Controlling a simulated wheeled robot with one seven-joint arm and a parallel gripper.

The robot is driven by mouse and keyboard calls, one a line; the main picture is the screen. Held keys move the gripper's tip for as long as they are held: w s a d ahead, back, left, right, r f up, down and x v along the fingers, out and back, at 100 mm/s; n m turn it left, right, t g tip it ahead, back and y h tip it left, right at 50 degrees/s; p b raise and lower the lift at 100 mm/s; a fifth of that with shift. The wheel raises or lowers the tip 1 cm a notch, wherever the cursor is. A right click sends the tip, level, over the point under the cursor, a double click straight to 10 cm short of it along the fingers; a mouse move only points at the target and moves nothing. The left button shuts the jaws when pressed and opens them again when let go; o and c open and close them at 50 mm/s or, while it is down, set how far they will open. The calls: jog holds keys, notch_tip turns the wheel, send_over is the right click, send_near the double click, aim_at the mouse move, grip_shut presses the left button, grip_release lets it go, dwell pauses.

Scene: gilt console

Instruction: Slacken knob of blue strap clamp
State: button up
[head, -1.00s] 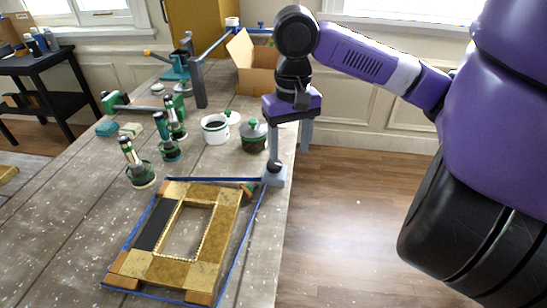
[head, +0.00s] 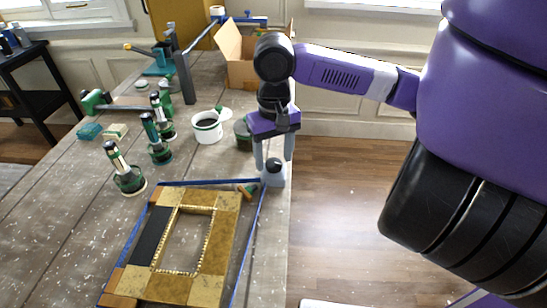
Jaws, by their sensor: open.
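The blue strap (head: 210,183) runs around a gilt frame (head: 222,232) on the workbench, with wooden blocks at its corners. The grey body of the strap clamp (head: 275,180) sits at the frame's upper right, by the bench's right edge. Its dark knob (head: 272,164) is on top. My gripper (head: 274,158) points down over the clamp. Its two grey fingers are apart, one on each side of the knob. I cannot tell whether either finger touches the knob.
Green-based brushes or tools (head: 128,178) stand left of the frame. A white pot (head: 207,128) and a dark jar (head: 243,135) are behind it. A cardboard box (head: 238,60) and a grey upright clamp bar (head: 184,78) stand farther back.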

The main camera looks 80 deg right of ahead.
jog(key=shift+f, duration=0.4)
grip_shut()
